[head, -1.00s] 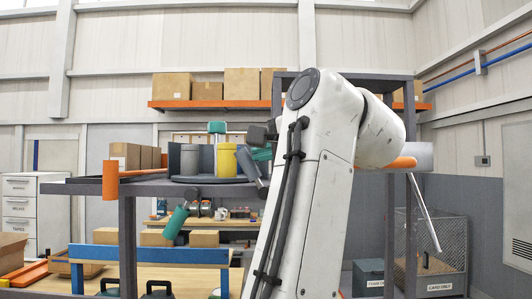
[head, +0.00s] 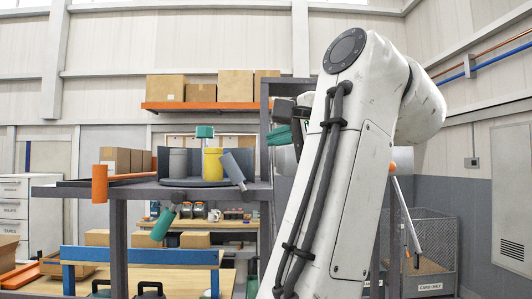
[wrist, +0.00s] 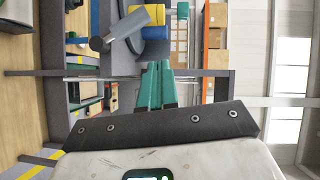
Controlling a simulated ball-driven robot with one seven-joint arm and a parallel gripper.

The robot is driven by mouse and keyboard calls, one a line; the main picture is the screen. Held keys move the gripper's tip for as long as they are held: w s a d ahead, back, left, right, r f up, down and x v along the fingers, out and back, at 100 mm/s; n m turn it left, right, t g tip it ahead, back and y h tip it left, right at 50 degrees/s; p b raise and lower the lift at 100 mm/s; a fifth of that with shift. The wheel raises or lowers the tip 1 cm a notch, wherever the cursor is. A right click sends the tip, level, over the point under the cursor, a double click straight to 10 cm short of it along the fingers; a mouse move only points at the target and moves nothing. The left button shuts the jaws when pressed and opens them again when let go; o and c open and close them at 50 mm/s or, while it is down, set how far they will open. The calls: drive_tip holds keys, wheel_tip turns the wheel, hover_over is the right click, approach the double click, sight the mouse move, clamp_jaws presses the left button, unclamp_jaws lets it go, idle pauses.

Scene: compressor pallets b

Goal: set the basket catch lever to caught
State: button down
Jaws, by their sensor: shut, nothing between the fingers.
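I cannot tell for certain which part is the basket catch lever. A tilted grey lever-like tube (head: 234,170) stands in front of the yellow canister (head: 213,164) on the shelf. It also shows in the wrist view (wrist: 125,25), with a dark round end. My gripper (head: 298,120) is to its right and apart from it, partly hidden behind my arm. In the wrist view its teal fingers (wrist: 155,85) lie together with nothing between them. A teal grip (head: 163,222) hangs tilted below the shelf edge.
A mesh cage (head: 435,240) stands at the right behind my arm. A blue-railed bench (head: 140,255) is lower left.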

drive_tip(key=v, duration=0.2)
drive_tip(key=r+b+v, duration=0.1)
drive_tip(key=v, duration=0.1)
drive_tip(key=shift+s+d, duration=0.1)
drive_tip(key=shift+s, duration=0.15)
